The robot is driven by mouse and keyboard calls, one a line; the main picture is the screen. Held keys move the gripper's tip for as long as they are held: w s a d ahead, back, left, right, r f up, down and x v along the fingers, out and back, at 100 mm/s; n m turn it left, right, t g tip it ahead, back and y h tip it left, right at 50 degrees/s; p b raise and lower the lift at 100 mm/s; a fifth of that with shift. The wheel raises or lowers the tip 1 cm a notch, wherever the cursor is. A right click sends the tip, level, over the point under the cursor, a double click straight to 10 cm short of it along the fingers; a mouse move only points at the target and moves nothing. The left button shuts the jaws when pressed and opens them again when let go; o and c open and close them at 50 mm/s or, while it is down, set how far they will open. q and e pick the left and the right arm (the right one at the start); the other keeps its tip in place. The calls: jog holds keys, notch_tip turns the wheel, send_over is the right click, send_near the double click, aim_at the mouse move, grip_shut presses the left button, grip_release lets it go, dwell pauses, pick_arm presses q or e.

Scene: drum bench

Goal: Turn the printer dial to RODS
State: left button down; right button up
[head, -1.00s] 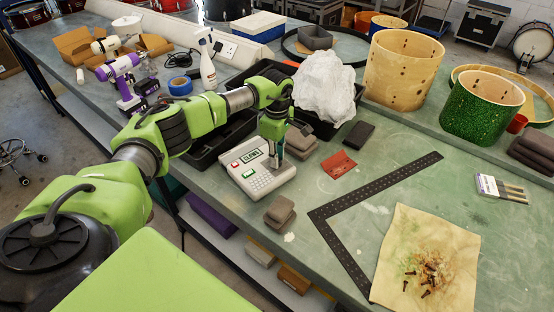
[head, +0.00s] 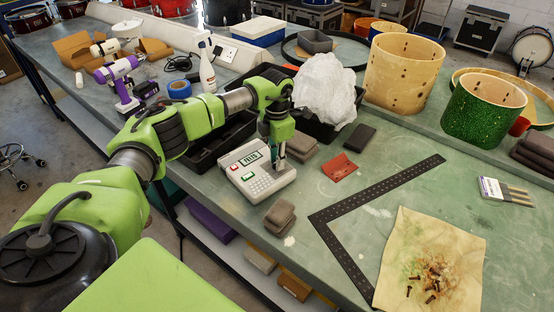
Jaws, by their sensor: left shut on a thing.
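The white label printer (head: 262,187) sits on the green bench in the middle of the head view. Its dark display (head: 248,158) shows a short word, too small to read surely. Red and green buttons and a keypad lie on its top face. My left gripper (head: 278,167) points down onto the right part of the printer's top, its fingers shut on the dial there. The gripper mostly hides the dial, so its pointer cannot be read. My right gripper is not in view.
A black crate with a crumpled white bag (head: 324,82) stands behind the gripper. A red card (head: 339,167) and a black metal square (head: 349,205) lie to the right. The bench between them is clear.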

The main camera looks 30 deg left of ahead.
pick_arm(q)
jog(key=n, duration=0.5)
jog(key=shift+r+n, duration=0.1)
jog(key=shift+n, duration=0.2)
jog(key=n+p, duration=0.1)
jog(key=n, duration=0.4)
jog(key=n+p, duration=0.1)
jog(key=n, duration=0.4)
jog(key=shift+n, duration=0.4)
jog(key=n+p, duration=0.2)
jog(key=n, duration=0.3)
jog(key=shift+n, duration=0.3)
jog(key=c, duration=1.8)
grip_release()
